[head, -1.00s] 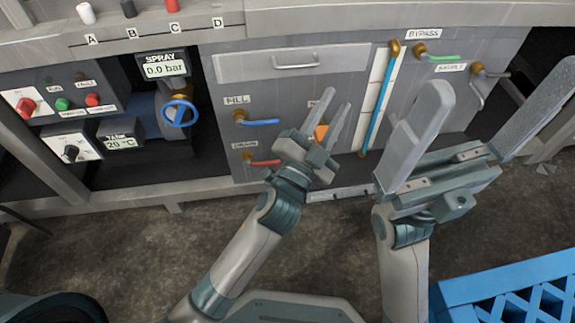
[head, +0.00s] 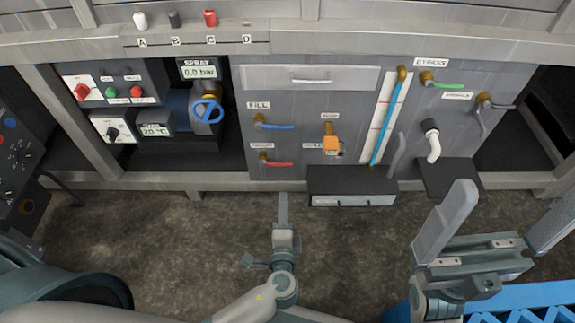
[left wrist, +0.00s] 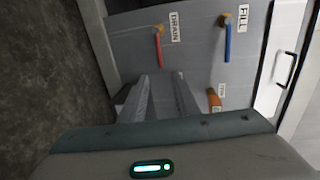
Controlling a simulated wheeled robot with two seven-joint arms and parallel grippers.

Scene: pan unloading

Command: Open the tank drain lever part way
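The drain lever (head: 279,164) is a thin red handle on a brass valve, low on the grey tank panel beside its label. In the head view it points right and slightly down from the valve. My right gripper (head: 512,208) is open and empty at the right.
The blue FILL lever (head: 277,127) is just above the drain lever. An orange-handled valve (head: 332,145) is to the right. A dark ledge (head: 350,180) juts out below the panel. A blue crate (head: 530,298) is at the lower right. Floor in front of the panel is clear.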

